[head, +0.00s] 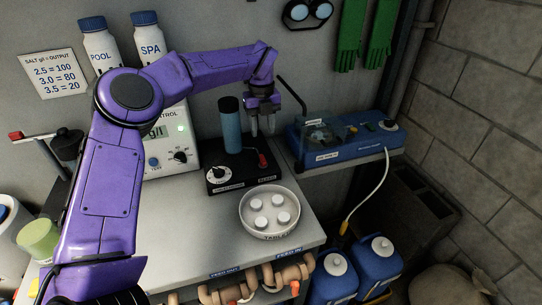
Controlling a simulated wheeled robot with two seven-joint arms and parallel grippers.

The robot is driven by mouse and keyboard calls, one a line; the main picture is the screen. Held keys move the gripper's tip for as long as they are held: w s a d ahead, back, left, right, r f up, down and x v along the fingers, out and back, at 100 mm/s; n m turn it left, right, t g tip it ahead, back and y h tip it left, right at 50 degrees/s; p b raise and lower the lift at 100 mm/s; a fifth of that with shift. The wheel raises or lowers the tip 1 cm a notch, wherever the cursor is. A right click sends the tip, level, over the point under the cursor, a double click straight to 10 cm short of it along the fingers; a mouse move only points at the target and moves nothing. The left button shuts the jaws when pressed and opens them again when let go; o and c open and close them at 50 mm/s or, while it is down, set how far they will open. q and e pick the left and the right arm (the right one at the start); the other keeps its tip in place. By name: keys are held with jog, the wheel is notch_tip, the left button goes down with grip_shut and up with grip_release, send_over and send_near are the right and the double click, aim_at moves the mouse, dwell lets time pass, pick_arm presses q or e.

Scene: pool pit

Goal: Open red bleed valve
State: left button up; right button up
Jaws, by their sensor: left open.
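A small red valve lever (263,160) sits on the right part of a black base unit (243,182), beside an upright blue cylinder (230,126). A small label below the lever is too small to read surely. My left gripper (262,131) points down just above the red lever, to the right of the cylinder. Its two fingers are apart with nothing between them, and they look clear of the lever. My right gripper is not in view.
A white dish (269,230) with several white tablets stands in front of the base unit. A control box (170,145) is to the left, a blue device (345,140) to the right. Pipes (255,287) run along the bench's front edge. The bench (190,225) left of the dish is clear.

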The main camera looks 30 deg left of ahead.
aim_at(263, 158)
pick_arm(q)
notch_tip(263, 158, down, 10)
jog(key=p, duration=0.2)
jog(key=shift+s+a+r+p, duration=0.1)
jog(key=shift+p, duration=0.3)
jog(key=shift+f, duration=0.4)
grip_shut()
